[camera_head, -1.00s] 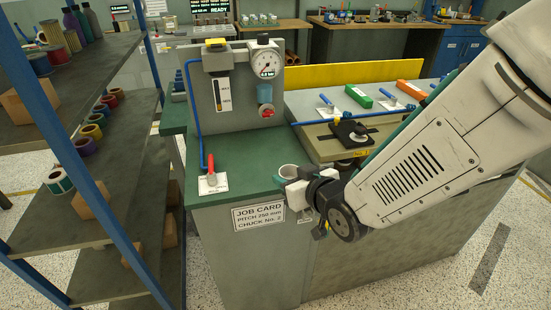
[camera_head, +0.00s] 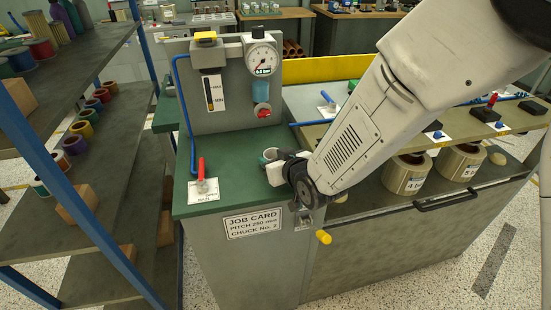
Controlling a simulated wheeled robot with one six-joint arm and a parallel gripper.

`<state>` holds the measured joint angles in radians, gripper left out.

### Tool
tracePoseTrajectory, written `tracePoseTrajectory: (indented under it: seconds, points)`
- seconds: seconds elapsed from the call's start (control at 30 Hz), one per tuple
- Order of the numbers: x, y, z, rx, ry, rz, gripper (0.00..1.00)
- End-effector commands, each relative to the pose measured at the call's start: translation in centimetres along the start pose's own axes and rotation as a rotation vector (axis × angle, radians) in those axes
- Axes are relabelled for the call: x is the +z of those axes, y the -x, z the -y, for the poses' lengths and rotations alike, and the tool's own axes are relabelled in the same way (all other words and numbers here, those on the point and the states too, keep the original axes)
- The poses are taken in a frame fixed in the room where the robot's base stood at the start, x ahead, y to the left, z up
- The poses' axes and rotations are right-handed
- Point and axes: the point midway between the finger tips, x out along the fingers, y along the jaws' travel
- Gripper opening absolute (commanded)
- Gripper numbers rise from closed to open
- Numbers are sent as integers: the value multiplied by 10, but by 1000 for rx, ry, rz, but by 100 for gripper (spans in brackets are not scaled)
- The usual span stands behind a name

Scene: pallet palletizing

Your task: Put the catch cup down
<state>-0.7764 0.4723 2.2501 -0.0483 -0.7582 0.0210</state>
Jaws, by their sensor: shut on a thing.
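My gripper (camera_head: 274,170) is at the right part of the green bench top, at the end of my arm reaching in from the upper right. It is shut on a small round cup (camera_head: 270,154), which I take for the catch cup. Only the cup's rim and part of its side show; the fingers and wrist hide the rest. The cup looks upright, at or just above the green surface (camera_head: 228,176). I cannot tell whether it touches. The red-handled valve (camera_head: 201,172) stands to the left, apart from the gripper.
Behind the cup stands a grey panel with a round gauge (camera_head: 262,60) and a red knob (camera_head: 264,112). A blue pipe (camera_head: 185,110) runs down its left side. A yellow handle (camera_head: 323,237) sticks out at the front. Spools (camera_head: 404,174) stand to the right. A shelf rack (camera_head: 95,120) stands left.

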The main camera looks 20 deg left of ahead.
Motion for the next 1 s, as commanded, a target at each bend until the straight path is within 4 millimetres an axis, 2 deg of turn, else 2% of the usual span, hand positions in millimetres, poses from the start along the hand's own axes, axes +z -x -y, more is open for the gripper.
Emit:
tracePoseTrajectory:
  seconds: [0.4, 0.43, 0.5, 0.83, 1.0]
  points:
    - [8, -3, 0, -1, 0, 0, 21]
    - [7, -3, 0, 0, 0, -1, 52]
    - [7, -3, 0, 0, 0, -1, 65]
    - [3, -1, -1, 1, 0, -2, 65]
    - [3, 23, -1, 1, 0, -2, 65]
